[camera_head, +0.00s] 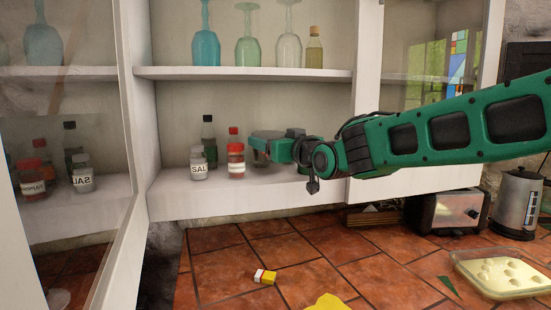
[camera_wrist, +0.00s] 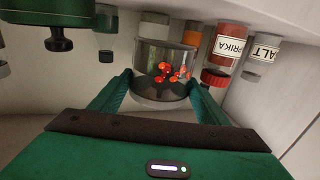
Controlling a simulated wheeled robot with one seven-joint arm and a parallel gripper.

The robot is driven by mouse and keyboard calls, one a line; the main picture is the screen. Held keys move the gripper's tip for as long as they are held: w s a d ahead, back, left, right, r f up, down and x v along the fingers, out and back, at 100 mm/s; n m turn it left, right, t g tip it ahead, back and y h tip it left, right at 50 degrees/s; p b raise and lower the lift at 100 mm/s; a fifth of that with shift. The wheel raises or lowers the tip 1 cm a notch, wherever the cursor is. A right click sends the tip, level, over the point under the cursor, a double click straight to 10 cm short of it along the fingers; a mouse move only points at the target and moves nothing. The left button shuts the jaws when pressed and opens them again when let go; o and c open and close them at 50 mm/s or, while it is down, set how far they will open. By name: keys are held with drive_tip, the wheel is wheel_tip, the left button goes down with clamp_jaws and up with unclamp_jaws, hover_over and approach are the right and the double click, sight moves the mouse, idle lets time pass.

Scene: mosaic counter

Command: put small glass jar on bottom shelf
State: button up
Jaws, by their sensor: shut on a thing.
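The small glass jar (camera_wrist: 163,62) has a dark lid and red pieces inside, and shows between my fingers in the upside-down wrist view. My gripper (camera_wrist: 164,84) is shut on it. In the head view my gripper (camera_head: 262,150) reaches from the right into the cupboard, over the bottom shelf (camera_head: 235,200). It hides most of the jar there. The jar is just right of the red paprika bottle (camera_head: 236,160). I cannot tell whether its base touches the shelf.
A salt jar (camera_head: 198,163) and a dark bottle (camera_head: 209,142) stand left of the paprika. The upper shelf (camera_head: 240,74) holds glassware and an oil bottle (camera_head: 314,50). An open glass door (camera_head: 70,215) stands left. A toaster (camera_head: 447,213) is on the counter.

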drive_tip(key=shift+s+f, duration=0.1)
drive_tip(key=shift+f, duration=1.7)
drive_tip(key=shift+f, duration=0.1)
drive_tip(key=o, duration=1)
drive_tip(key=v, duration=1.2)
